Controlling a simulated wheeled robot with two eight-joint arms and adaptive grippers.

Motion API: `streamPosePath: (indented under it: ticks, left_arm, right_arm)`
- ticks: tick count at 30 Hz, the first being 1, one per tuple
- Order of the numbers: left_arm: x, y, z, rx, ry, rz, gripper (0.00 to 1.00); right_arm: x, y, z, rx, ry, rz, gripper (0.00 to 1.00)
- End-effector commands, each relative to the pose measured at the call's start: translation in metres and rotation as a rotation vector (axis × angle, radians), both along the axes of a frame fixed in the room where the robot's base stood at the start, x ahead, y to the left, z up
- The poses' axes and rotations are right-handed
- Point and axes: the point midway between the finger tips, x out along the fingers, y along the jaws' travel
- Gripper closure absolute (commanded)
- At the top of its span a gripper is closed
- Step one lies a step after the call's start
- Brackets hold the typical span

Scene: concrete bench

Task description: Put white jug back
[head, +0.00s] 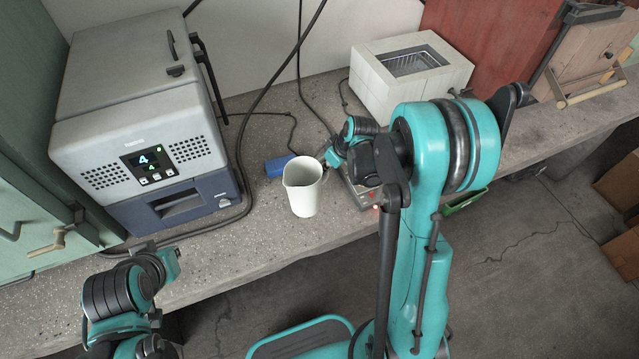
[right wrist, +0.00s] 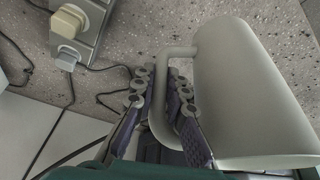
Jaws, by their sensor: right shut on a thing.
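The white jug (head: 303,192) is upright near the middle of the bench in the head view, its open top visible. My right gripper (head: 331,158) comes in from the right and is shut on the jug's handle. In the right wrist view the handle passes between the two dark fingers of the right gripper (right wrist: 160,97), with the jug's body (right wrist: 240,95) on the right. I cannot tell whether the jug's base touches the bench. My left gripper (head: 168,264) is at the lower left, away from the jug; its finger opening is unclear.
A grey oven-like machine (head: 140,120) with a lit display stands left on the bench (head: 232,240). A blue object (head: 278,166) lies behind the jug. A grey device (head: 362,193) sits close right, partly hidden. A white box with a metal basket (head: 408,75) stands behind. Black cables cross the bench.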

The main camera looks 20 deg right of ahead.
Motion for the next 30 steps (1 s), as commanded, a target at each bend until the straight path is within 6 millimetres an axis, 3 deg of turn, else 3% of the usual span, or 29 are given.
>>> streamPosePath:
  ticks: [5, 8, 15, 27, 28, 30]
  left_arm:
    - [0.0, 0.0, -0.006, 0.0, 0.0, 0.0, 1.0]
    - [0.0, 0.0, -0.009, 0.0, 0.0, 0.0, 1.0]
    - [0.0, 0.0, -0.026, 0.0, 0.0, 0.0, 1.0]
    - [0.0, 0.0, -0.029, 0.0, 0.0, 0.0, 1.0]
    - [0.0, 0.0, -0.028, 0.0, 0.0, 0.0, 1.0]
    - [0.0, 0.0, -0.027, 0.0, 0.0, 0.0, 1.0]
  right_arm:
    - [0.003, 0.018, -0.011, 0.0, -0.001, -0.001, 1.0]
    - [0.003, 0.019, -0.017, 0.0, 0.0, -0.001, 1.0]
    - [0.003, 0.019, -0.051, 0.0, 0.0, -0.002, 1.0]
    - [0.003, 0.019, -0.056, 0.0, 0.0, -0.002, 1.0]
    - [0.003, 0.019, -0.055, 0.0, 0.0, -0.002, 0.8]
    - [0.003, 0.019, -0.054, 0.0, 0.0, -0.002, 0.67]
